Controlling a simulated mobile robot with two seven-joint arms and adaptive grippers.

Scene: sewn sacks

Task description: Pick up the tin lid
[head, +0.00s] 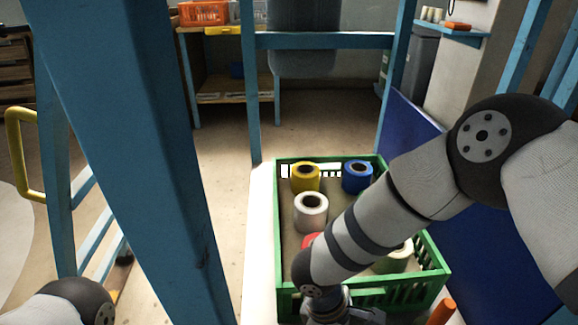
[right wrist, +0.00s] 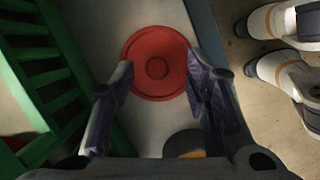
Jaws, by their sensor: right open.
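The tin lid (right wrist: 158,62) looks like a round red disc with a raised ring at its centre. It lies flat on a pale surface (right wrist: 128,15) in the right wrist view. My right gripper (right wrist: 160,72) is open, with one finger on each side of the lid's near part in the picture. Nothing is held between the fingers, and I cannot tell how far they are above the lid. In the head view my right arm reaches down past the crate, and the lid is not visible there. My left gripper is not in view; only part of the left arm shows.
A green crate (head: 278,215) holds a yellow spool (head: 305,178), a white spool (head: 311,212), a blue spool (head: 357,177) and others. Its slatted wall (right wrist: 50,77) stands close left of the gripper in the wrist view. A dark round object (right wrist: 183,143) lies near the lid.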

